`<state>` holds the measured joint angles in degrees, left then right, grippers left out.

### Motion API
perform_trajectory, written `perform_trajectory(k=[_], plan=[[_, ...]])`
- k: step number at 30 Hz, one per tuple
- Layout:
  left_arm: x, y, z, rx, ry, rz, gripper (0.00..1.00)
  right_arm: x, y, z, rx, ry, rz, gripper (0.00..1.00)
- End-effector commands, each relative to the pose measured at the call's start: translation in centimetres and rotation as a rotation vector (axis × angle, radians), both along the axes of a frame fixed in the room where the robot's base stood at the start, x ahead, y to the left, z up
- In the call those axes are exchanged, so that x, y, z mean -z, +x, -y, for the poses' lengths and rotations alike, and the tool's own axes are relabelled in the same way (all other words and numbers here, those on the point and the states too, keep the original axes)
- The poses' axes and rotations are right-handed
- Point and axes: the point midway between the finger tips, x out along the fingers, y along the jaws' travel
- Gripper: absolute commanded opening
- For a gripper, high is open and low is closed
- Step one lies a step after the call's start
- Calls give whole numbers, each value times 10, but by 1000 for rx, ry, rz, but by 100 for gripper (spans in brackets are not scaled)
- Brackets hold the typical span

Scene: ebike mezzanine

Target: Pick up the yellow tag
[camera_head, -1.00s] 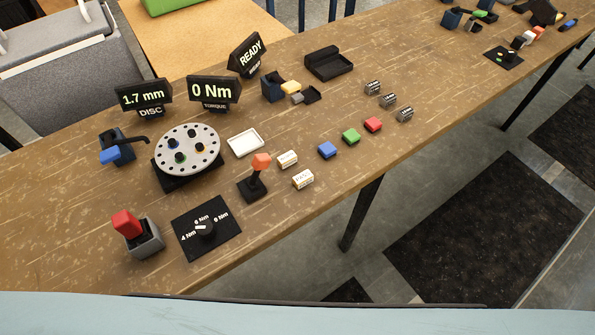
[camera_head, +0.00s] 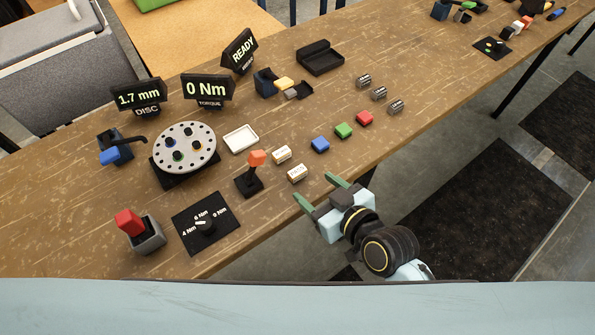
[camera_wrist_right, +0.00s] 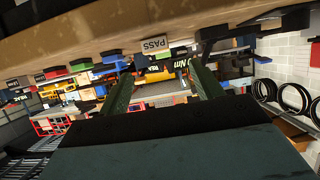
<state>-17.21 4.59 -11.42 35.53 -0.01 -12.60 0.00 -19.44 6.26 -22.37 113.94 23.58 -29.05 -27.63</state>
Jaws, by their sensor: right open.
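A small yellow block (camera_head: 284,83) lies on the bench beside a dark blue holder (camera_head: 265,82), with a grey piece close to it. I cannot tell whether this block is the yellow tag. Two cream tags (camera_head: 281,154) (camera_head: 297,173) lie nearer the front edge. One tag marked PASS (camera_wrist_right: 154,43) shows in the right wrist view. My right gripper (camera_head: 313,187) is open and empty at the bench's front edge, just beside the nearer cream tag. Its two green fingers are apart in the wrist view (camera_wrist_right: 162,88). My left gripper is out of view.
Blue (camera_head: 320,144), green (camera_head: 343,130) and red (camera_head: 364,118) blocks lie in a row along the front edge. An orange-topped lever (camera_head: 256,159) stands left of the cream tags. A white tray (camera_head: 240,139) and a perforated disc (camera_head: 185,148) are further left.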

Motion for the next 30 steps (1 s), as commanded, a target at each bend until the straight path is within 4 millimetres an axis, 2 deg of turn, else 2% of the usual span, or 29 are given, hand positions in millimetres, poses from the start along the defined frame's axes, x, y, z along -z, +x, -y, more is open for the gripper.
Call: perform_trajectory(k=[3, 11, 21, 30], plan=[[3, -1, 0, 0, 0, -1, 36, 9, 17, -13, 1, 3, 0, 65], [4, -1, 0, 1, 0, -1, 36, 17, 33, -23, 1, 2, 0, 65], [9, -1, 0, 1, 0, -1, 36, 35, 67, -42, 1, 1, -1, 65], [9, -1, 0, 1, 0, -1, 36, 37, 71, -45, 1, 0, -1, 65]])
